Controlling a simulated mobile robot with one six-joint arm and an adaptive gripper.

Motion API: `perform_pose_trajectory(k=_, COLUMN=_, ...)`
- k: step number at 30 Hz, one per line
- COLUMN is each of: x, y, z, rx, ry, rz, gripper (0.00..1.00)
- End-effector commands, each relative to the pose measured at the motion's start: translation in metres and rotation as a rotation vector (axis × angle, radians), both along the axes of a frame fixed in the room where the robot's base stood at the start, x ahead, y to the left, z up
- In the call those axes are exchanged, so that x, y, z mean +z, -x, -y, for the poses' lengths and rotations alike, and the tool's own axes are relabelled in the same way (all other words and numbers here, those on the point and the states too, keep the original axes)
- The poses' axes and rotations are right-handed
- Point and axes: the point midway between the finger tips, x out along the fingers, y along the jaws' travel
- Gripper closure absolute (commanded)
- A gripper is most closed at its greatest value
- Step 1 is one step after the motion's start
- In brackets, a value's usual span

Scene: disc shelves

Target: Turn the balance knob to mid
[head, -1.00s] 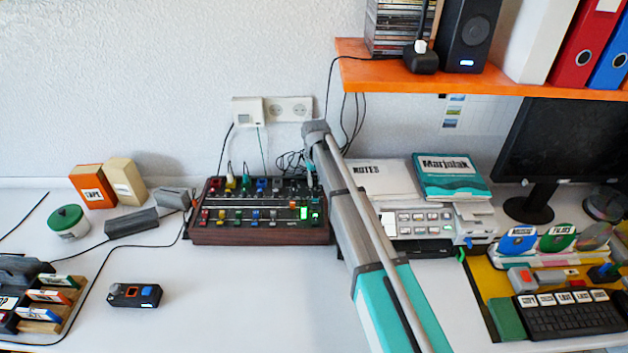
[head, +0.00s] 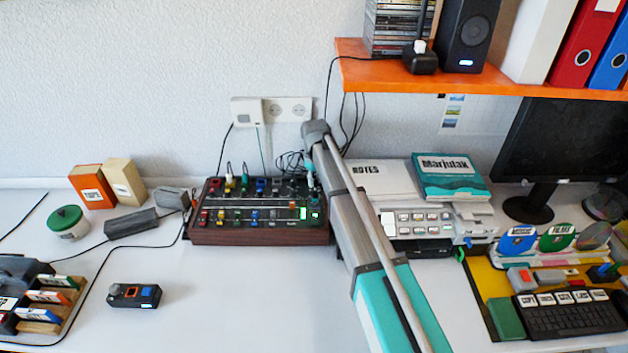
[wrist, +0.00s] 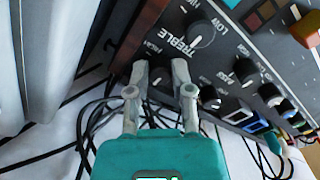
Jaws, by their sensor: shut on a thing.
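A dark mixer panel in a brown wooden case (head: 258,236) stands at the back of the desk in the head view. My gripper (wrist: 160,72) reaches down at the panel's edge in the wrist view, its two grey fingers closed around a small dark knob (wrist: 156,79). The fingers cover much of this knob, and its label is too hidden to read, so I cannot confirm from lettering that it is the balance knob. Its pointer angle is unclear. A larger knob marked TREBLE (wrist: 199,38) sits just beyond the fingers. In the head view my gripper (head: 311,183) is small at the panel's right end.
Other small knobs (wrist: 245,71) lie close to the right of my fingers. Black cables (wrist: 95,125) loop beside the panel. In the head view a printer-like grey device (head: 420,222) and papers stand right of the mixer. The desk's front middle is clear.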

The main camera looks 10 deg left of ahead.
Motion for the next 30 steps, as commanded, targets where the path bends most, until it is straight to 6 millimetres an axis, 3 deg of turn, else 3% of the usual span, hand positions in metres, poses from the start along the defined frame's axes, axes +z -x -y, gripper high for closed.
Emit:
perform_pose_trajectory(k=2, x=-0.0001, y=0.0006, z=-0.0012, rx=0.001, ry=-0.002, rz=-0.001, gripper=1.00)
perform_pose_trajectory(k=3, x=-0.0001, y=0.0006, z=-0.0012, rx=0.001, ry=-0.002, rz=-0.001, gripper=0.69)
perform_pose_trajectory(k=9, x=0.0000, y=0.0005, z=-0.0010, rx=0.000, ry=-0.001, rz=0.000, gripper=0.37)
perform_pose_trajectory(k=30, x=0.0083, y=-0.0001, z=-0.0005, rx=-0.001, ry=-0.001, rz=0.001, gripper=0.37)
